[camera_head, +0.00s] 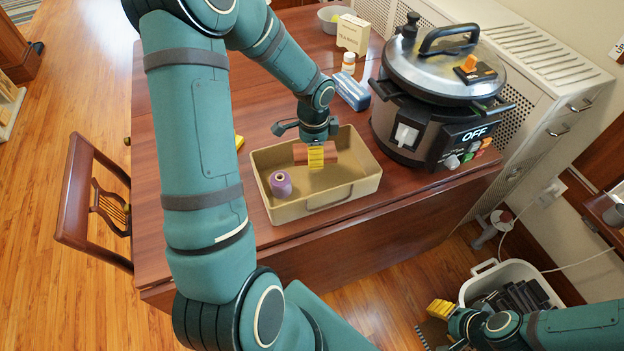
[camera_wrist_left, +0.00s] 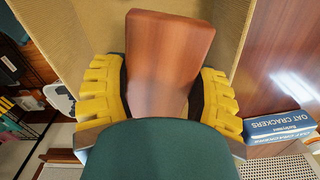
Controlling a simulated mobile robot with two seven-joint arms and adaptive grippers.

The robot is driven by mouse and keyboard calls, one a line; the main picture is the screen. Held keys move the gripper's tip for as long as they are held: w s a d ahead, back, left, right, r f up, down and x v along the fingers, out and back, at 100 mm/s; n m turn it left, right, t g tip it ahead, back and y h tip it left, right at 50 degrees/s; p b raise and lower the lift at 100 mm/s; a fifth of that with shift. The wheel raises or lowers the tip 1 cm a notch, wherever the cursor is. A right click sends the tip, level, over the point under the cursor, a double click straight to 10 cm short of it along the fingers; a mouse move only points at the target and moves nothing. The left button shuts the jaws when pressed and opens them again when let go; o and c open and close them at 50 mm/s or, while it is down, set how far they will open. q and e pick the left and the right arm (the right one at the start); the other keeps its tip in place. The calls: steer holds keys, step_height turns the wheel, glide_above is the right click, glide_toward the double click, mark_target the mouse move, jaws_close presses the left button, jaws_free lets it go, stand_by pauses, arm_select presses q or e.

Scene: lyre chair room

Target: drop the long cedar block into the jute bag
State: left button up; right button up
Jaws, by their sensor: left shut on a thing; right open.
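The long cedar block (camera_head: 300,153) is a reddish-brown bar at the far inner side of a tan, open-topped container (camera_head: 336,197) with a handle loop on its front. My left gripper (camera_head: 316,158) is shut on the block. The left wrist view shows the block (camera_wrist_left: 168,60) between the yellow fingers, with the tan wall behind it. I cannot tell if the block touches the container floor, or if this container is the jute bag; no other bag is clear. My right gripper (camera_head: 441,309) is open and apart, at the lower right.
A purple spool (camera_head: 280,184) stands inside the container. A large cooker (camera_head: 440,90) stands to its right. A blue cracker box (camera_head: 352,91), a white bottle (camera_head: 348,62) and a tea box (camera_head: 353,35) are behind. A white bin (camera_head: 500,270) is on the floor, a chair (camera_head: 85,205) at left.

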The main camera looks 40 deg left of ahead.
arm_select(q)
steer(key=shift+f, duration=0.15)
steer(key=o, duration=1.3)
steer(key=shift+c, duration=0.2)
step_height(320, 180, up, 12)
